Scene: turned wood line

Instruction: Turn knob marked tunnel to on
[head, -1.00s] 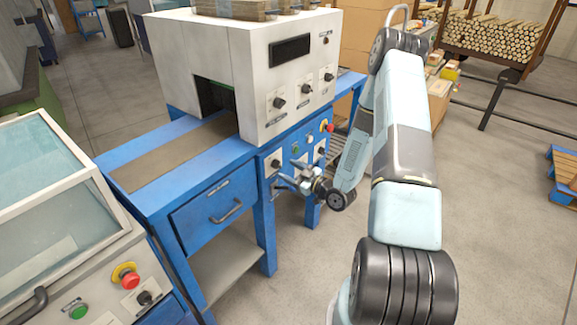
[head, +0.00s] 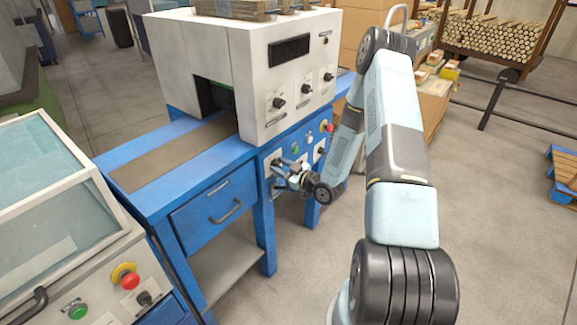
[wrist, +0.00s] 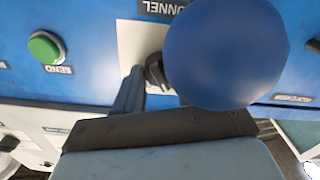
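The black tunnel knob (wrist: 155,72) sits on a pale plate on the blue panel. The label above it (wrist: 162,7) is partly cut off and ends in "NNEL". In the head view my gripper (head: 283,168) is at the left knob plate (head: 274,158) of the lower panel and hides most of its knob. Its fingers look apart. In the wrist view one dark finger is just left of the knob. A large blue rounded shape (wrist: 225,52) covers the knob's right side; contact and pointer position cannot be told.
A green button (wrist: 46,47) is left of the knob in the wrist view. In the head view a second knob (head: 320,151) and a red stop button (head: 329,127) are to the right. A drawer handle (head: 226,212) sticks out at lower left.

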